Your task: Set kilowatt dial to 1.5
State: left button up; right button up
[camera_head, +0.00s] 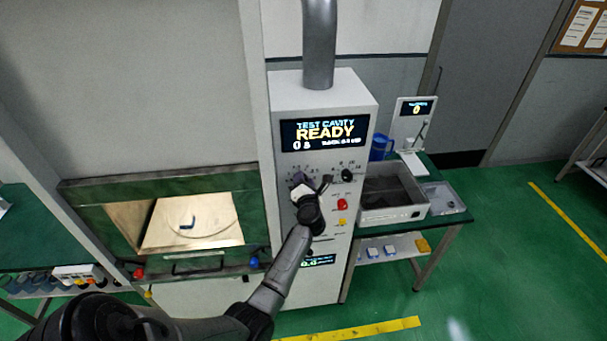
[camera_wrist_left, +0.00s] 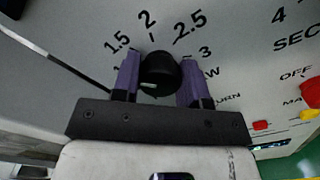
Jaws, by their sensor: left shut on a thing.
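The kilowatt dial is a round black knob (camera_wrist_left: 160,70) on the white panel, with the numbers 1.5, 2, 2.5 and 3 printed around it in the left wrist view. My left gripper (camera_wrist_left: 159,82) has one purple finger on each side of the knob and is shut on it. I cannot tell which number the knob points to. In the head view my left gripper (camera_head: 300,182) is at the front of the tall white control cabinet (camera_head: 279,125) and hides most of the dial. My right gripper is not in view.
The cabinet's screen (camera_head: 325,133) reads READY. A second black knob (camera_head: 347,175), a red button (camera_head: 342,204) and a yellow button (camera_head: 342,222) sit right of my gripper. An open lit cavity (camera_head: 190,222) is at left; a bench with a grey bin (camera_head: 395,215) stands right.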

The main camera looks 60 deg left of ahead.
pick_arm(q)
jog(key=shift+m+p, duration=0.95)
jog(key=shift+m, duration=0.15)
jog(key=shift+m+p, duration=0.3)
jog(key=shift+m, duration=0.1)
jog(key=shift+f, duration=0.1)
jog(key=o, duration=0.9)
jog(key=shift+o, duration=0.2)
jog(key=shift+d, duration=0.15)
jog(key=b+v, duration=0.1)
jog(key=v, duration=1.2)
jog(key=shift+d+b, duration=0.3)
jog(key=shift+b, duration=0.1)
